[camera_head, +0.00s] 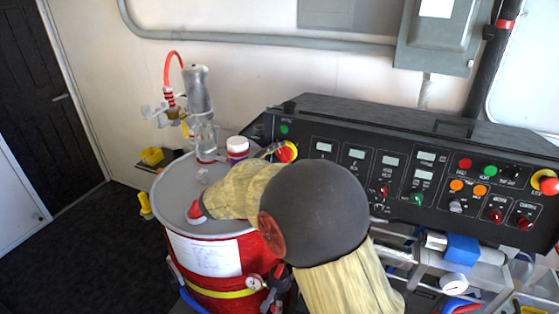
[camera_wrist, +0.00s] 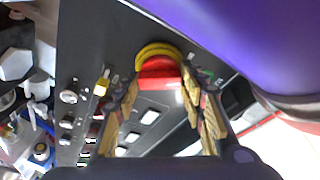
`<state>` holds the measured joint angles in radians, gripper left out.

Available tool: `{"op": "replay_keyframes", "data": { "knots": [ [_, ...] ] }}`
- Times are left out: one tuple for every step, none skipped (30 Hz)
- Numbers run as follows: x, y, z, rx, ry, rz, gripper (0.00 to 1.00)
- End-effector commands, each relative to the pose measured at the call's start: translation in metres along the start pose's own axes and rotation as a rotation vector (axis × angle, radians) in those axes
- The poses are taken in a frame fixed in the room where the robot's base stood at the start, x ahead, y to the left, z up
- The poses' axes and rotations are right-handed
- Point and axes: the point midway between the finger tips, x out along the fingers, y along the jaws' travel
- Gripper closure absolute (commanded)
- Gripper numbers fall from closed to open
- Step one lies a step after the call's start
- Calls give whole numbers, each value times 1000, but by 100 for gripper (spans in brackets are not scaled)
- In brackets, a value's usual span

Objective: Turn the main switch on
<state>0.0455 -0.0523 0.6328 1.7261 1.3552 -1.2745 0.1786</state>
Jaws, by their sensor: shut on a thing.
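The main switch (camera_head: 288,152) is a red knob with yellow around it at the left end of the black control panel. In the wrist view the red and yellow main switch (camera_wrist: 160,68) sits between my two fingers. My gripper (camera_head: 274,149) reaches the panel from the left and is shut on the switch. In the wrist view my gripper (camera_wrist: 168,88) has a finger on each side of the red part. My arm and fingers hide part of the switch in the head view, and I cannot tell its exact turn angle.
The black control panel (camera_head: 330,135) carries several displays, buttons and knobs. A red drum (camera_head: 215,285) with a grey lid stands left of it, with a clear bottle (camera_head: 200,130) and a small jar (camera_head: 237,147) on top. Pipes and valves (camera_head: 462,250) fill the lower right.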

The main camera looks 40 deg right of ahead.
Motion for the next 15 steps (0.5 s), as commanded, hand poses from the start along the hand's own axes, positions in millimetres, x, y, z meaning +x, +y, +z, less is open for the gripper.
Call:
{"op": "replay_keyframes", "data": {
  "knots": [
    [0,1,1,43,0,11,85],
    [0,1,1,68,0,18,85],
    [0,1,1,105,0,27,85],
    [0,1,1,134,1,35,85],
    [0,1,1,161,1,42,85],
    [0,1,1,198,0,51,85],
    [0,1,1,226,0,59,85],
    [0,0,1,253,0,66,85],
    [0,0,1,291,0,76,85],
    [0,0,1,318,0,83,85],
    [0,0,0,346,0,90,85],
    [0,-1,0,384,1,99,85],
    [0,-1,0,411,1,107,85],
    [0,-1,0,439,1,114,85],
    [0,-1,0,475,0,124,85]
  ]
}}
